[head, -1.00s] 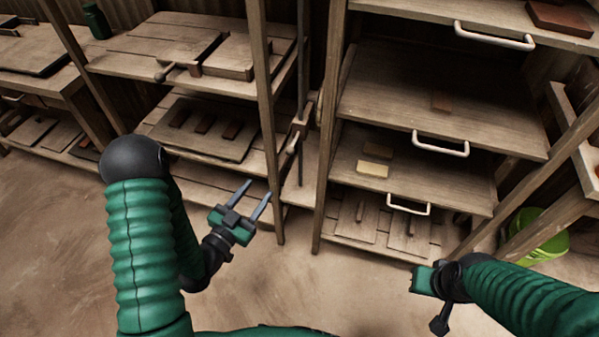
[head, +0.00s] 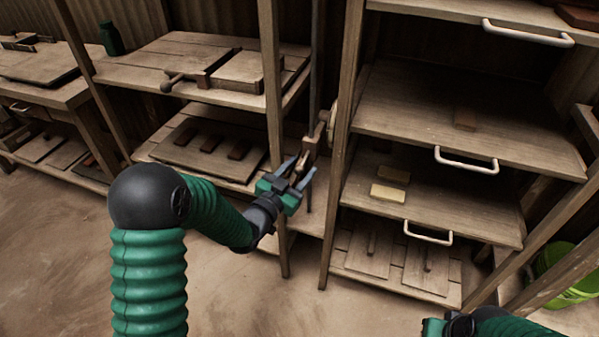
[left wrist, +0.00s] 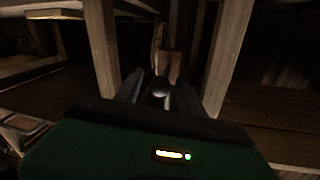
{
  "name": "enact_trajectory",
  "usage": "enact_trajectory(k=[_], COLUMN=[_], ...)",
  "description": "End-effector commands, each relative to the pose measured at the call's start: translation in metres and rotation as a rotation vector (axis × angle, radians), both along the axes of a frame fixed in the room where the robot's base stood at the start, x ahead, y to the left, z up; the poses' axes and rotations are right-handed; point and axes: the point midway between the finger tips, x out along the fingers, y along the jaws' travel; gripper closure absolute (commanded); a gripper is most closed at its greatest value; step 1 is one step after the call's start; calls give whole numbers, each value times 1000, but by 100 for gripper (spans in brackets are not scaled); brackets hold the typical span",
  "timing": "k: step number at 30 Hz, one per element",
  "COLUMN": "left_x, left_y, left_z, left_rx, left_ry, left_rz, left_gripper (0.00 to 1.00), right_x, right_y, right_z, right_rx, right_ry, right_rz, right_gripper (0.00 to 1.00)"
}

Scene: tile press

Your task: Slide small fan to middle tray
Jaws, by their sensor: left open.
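I cannot make out a small fan in any view. The right rack has three pull-out trays with pale handles. My left gripper (head: 298,172) is open at the post left of this rack, by a lever with a round end (head: 308,146). In the left wrist view a round knob (left wrist: 160,87) shows between the two fingers (left wrist: 158,90), which are apart; contact is unclear. My right gripper (head: 432,327) is at the bottom edge, mostly cut off.
The lower tray (head: 470,215) bears two pale blocks (head: 390,184). The left shelves hold a wooden clamp-like board (head: 235,78) and a board with several brown bars (head: 238,149). Wooden posts (head: 340,150) flank my left gripper. A green bucket (head: 565,270) stands at right.

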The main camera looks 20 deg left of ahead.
Motion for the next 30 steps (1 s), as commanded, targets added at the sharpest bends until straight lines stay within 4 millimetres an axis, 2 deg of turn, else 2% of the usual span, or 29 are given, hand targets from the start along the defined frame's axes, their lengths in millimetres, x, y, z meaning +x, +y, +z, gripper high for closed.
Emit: enact_trajectory(k=[6, 17, 30], left_x=[1, 0, 0], left_y=[1, 1, 1], left_z=[0, 0, 0], left_rx=[0, 0, 0], left_ry=[0, 0, 0], left_rz=[0, 1, 1], left_gripper=[54, 100, 100], right_x=[0, 0, 0], right_y=[0, 0, 0], right_z=[0, 0, 0], right_rx=[0, 0, 0], right_ry=[0, 0, 0], right_rz=[0, 0, 0], right_gripper=[100, 100, 100])
